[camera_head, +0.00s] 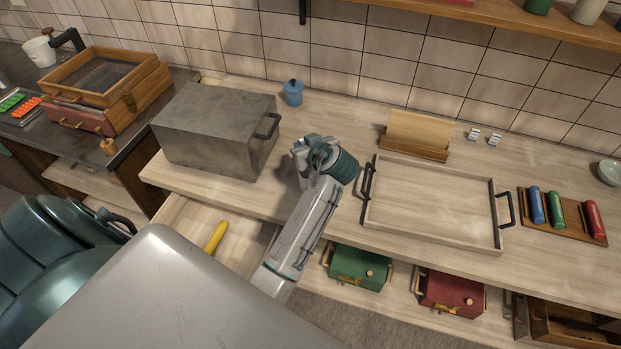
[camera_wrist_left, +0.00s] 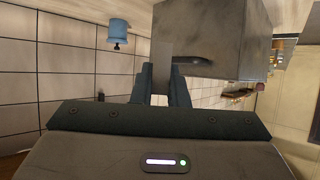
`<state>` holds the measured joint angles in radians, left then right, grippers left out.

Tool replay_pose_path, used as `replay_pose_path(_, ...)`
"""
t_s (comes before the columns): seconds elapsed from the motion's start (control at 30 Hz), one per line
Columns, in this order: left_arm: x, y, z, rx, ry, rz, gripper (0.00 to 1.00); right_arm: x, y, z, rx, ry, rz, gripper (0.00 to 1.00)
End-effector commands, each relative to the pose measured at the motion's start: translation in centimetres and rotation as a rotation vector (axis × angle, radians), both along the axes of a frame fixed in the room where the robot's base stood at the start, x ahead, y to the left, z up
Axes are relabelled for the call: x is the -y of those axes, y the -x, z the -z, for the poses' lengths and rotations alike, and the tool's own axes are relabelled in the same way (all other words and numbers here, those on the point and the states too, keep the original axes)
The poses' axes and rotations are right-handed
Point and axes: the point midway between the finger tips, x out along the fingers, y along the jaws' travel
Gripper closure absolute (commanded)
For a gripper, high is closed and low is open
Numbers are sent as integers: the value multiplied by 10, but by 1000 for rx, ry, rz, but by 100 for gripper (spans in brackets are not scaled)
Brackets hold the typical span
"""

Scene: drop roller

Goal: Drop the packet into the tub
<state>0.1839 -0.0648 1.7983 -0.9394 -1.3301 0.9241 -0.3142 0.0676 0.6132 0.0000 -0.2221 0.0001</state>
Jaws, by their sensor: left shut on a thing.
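My left gripper (camera_head: 297,150) is above the counter, just right of the big grey box (camera_head: 205,128), pointing toward its handled side. The box's dark handle (camera_head: 268,127) lies beyond the fingertips, and beside one finger in the wrist view (camera_wrist_left: 190,60). I cannot tell for sure which container is the tub; a white pot (camera_head: 40,52) stands at the far left. My right gripper is not in view.
A blue canister (camera_head: 293,92) stands behind the box. A wooden tray (camera_head: 430,240) with dark handles lies to the right. Beyond it is a rack with coloured rollers (camera_head: 556,214). Two small white items (camera_head: 473,133) are near the wall. An open drawer below holds a yellow object (camera_head: 216,236).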

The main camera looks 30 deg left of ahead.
Motion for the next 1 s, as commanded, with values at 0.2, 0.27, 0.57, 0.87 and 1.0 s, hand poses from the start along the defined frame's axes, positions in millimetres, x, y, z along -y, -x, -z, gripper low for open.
replay_pose_path(0.2, 0, 0, 23, -3, -1, 1, 100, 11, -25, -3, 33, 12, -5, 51)
replay_pose_path(0.27, 0, 0, 27, -1, 1, 1, 100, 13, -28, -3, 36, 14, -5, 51)
replay_pose_path(0.57, 0, 0, 33, 0, 0, 2, 100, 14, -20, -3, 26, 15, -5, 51)
replay_pose_path(0.87, 0, 0, 32, 0, 1, 2, 61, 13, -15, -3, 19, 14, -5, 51)
replay_pose_path(1.0, 0, 0, 32, 0, 1, 2, 61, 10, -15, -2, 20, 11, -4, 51)
